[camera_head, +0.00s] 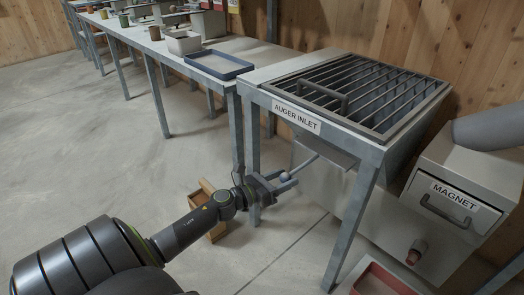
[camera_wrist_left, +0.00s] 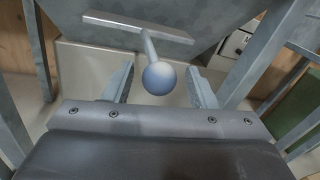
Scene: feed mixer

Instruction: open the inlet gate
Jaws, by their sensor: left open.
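The auger inlet (camera_head: 350,90) is a grated hopper on a grey metal frame, labelled "AUGER INLET". Below its front edge, a thin rod ends in a pale ball knob (camera_head: 286,177). In the left wrist view the ball knob (camera_wrist_left: 159,78) shows blue-grey, and its rod runs up to a flat metal plate (camera_wrist_left: 140,27) under the hopper, which looks like the gate. My left gripper (camera_head: 284,183) is open at the knob. In the wrist view its two fingers (camera_wrist_left: 159,84) stand on either side of the knob, with visible gaps. My right gripper is not in view.
The frame's legs (camera_head: 352,215) stand close to my left gripper. A wooden crate (camera_head: 207,205) is on the floor behind my wrist. A "MAGNET" drawer (camera_head: 455,195) and a red tray (camera_head: 380,280) are at right. A bench with a blue tray (camera_head: 217,64) is behind. The left floor is clear.

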